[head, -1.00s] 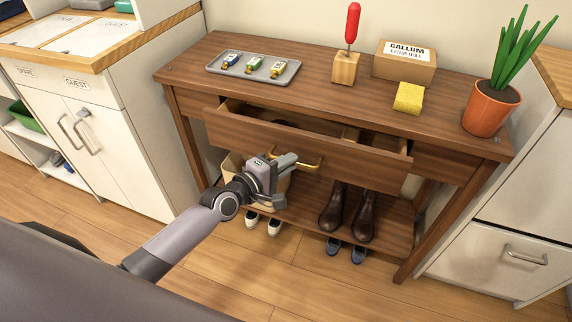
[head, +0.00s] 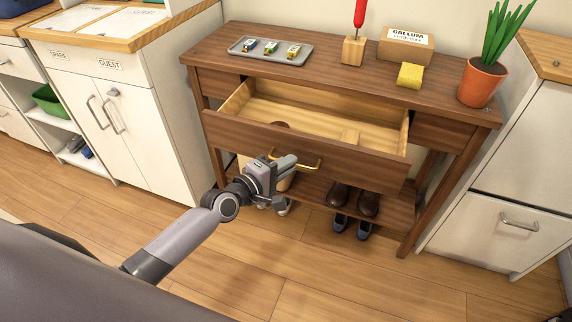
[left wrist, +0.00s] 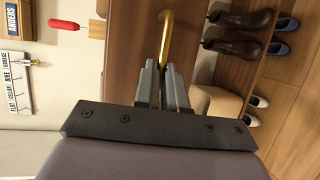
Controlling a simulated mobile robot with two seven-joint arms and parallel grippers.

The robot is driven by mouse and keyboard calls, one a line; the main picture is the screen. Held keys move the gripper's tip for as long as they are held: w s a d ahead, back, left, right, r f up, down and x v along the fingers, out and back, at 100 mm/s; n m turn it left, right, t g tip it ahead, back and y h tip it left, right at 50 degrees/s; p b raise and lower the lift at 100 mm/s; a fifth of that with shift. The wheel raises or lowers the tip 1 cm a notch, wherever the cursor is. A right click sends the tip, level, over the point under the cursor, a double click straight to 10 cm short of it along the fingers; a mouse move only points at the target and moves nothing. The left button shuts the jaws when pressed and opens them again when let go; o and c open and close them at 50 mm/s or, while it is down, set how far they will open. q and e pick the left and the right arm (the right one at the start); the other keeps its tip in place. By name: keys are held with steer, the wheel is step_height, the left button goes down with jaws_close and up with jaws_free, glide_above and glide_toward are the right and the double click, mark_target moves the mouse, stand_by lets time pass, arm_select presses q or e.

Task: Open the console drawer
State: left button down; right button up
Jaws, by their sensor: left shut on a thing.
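The wooden console (head: 330,82) stands against the wall. Its wide drawer (head: 300,153) is pulled well out, and its pale interior shows. A brown rounded item and a light wooden piece lie inside. The brass handle (head: 309,163) is on the drawer front and also shows in the left wrist view (left wrist: 166,38). My left gripper (head: 292,163) is shut on the left part of this handle; its two grey fingers (left wrist: 163,82) close around the bar in the left wrist view. My right gripper is not in view.
A tray of keys (head: 270,49), a red-handled tool in a block (head: 354,48), a box (head: 405,45), a sponge (head: 410,75) and a potted plant (head: 481,82) stand on top. Boots (head: 354,198) are on the lower shelf. White cabinets flank the console.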

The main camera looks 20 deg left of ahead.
arm_select(q)
steer(key=shift+s, duration=0.25)
steer(key=c, duration=1.2)
jaws_free()
steer(key=p+v, duration=0.1)
steer(key=v, duration=0.6)
steer(key=shift+a, duration=0.1)
steer(key=shift+s, duration=0.1)
